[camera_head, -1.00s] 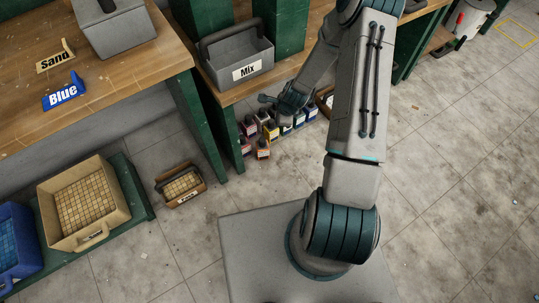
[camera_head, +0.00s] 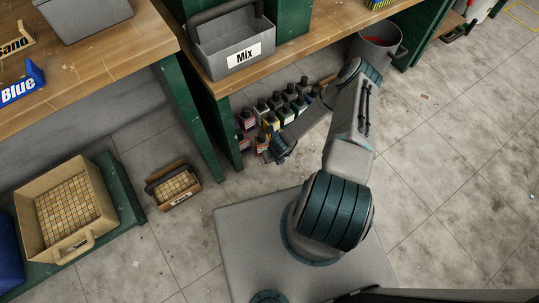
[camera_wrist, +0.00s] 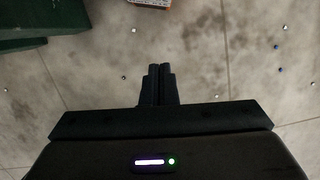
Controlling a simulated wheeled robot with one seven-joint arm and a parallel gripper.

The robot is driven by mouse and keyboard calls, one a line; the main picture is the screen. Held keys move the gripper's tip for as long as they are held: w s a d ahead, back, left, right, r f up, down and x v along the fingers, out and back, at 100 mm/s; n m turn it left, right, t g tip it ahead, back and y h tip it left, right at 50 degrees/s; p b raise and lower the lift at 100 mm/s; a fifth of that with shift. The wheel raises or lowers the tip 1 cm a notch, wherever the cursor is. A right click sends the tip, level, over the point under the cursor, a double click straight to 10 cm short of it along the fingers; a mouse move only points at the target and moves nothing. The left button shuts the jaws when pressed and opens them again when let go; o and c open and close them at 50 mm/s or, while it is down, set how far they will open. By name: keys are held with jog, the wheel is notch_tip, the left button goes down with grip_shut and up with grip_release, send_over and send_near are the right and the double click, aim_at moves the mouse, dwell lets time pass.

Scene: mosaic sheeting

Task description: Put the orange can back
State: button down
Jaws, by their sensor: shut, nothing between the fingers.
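The orange can (camera_head: 262,145), small with a dark top, stands on the floor at the front of a group of similar cans under the bench. In the wrist view, the bottom of an orange and white labelled can (camera_wrist: 150,2) shows at the top edge, cut off by the frame. My gripper (camera_head: 268,158) is low beside the front of the group, close to the orange can. In the wrist view, my gripper's fingers (camera_wrist: 160,68) are together and empty, with bare floor between them and the can.
Several other cans (camera_head: 272,120) stand in rows behind. A grey Mix caddy (camera_head: 244,50) is on the bench above. A green bench leg (camera_head: 222,130) stands left of the cans. A small tile crate (camera_head: 178,193) and a grey bucket (camera_head: 378,52) are on the floor. The floor at right is clear.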

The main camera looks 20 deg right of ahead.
aim_at(262, 143)
jog(key=b+x, duration=0.3)
jog(key=x, duration=0.6)
jog(key=shift+s+d+f+b, duration=0.1)
jog(key=shift+d+f+b, duration=0.1)
jog(key=shift+b, duration=0.15)
jog(key=w, duration=0.2)
jog(key=shift+w+a+r+b, duration=0.2)
jog(key=shift+w+b, duration=0.1)
jog(key=shift+b, duration=0.1)
jog(key=shift+w+a, duration=0.15)
jog(key=shift+w, duration=0.55)
